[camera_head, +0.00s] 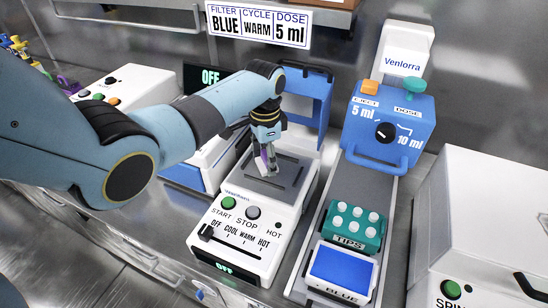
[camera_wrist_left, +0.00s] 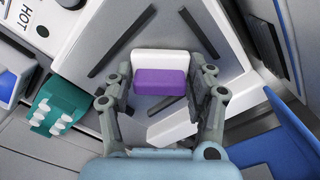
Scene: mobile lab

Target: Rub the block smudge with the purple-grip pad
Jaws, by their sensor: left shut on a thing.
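My left gripper (camera_head: 264,152) is shut on a pad with a purple grip (camera_wrist_left: 160,82) and a white body (camera_wrist_left: 165,61). In the wrist view the fingers sit on both sides of the purple grip. In the head view the pad is small and partly hidden by the fingers. It is low over the grey slotted block (camera_head: 284,188) on top of the white heater unit. I cannot tell whether the pad touches the block. No smudge can be made out; the pad and gripper cover part of the block. My right gripper is not in view.
The blue raised lid (camera_head: 306,97) stands behind the block. The heater's front panel (camera_head: 240,235) has buttons and a slider. To the right are a teal tip rack (camera_head: 352,238), a blue-screened device (camera_head: 342,266) and a blue dispenser (camera_head: 388,125). A white box (camera_head: 490,215) stands far right.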

